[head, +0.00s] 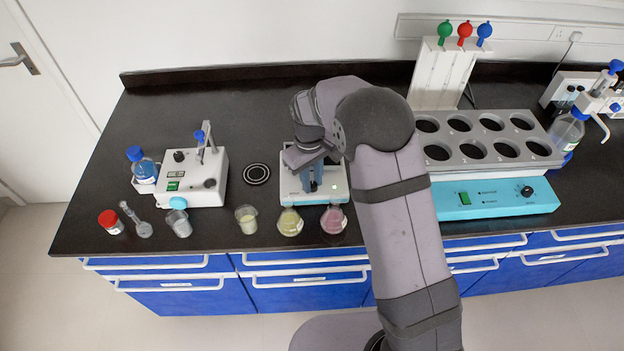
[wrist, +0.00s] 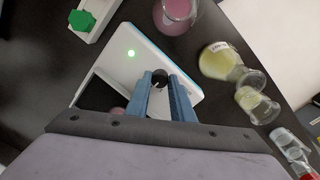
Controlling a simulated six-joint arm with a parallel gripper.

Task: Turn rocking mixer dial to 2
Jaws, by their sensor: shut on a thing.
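The rocking mixer (head: 338,195) is a low white box with a light blue edge in the middle of the bench. Its white top (wrist: 150,48) and a lit green lamp (wrist: 131,53) show in the wrist view. My gripper (wrist: 162,76) points down over it, with its blue fingers on either side of the small black dial (wrist: 159,79), shut on it. In the head view my gripper (head: 312,186) also stands over the mixer and hides the dial. I cannot read the dial's numbers or its setting.
Flasks with yellow (head: 290,222) and pink (head: 333,219) liquid stand close in front of the mixer, beside a small beaker (head: 246,218). A white device (head: 190,176) stands at left. A turquoise unit (head: 490,200) with a grey holed rack (head: 489,138) stands at right.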

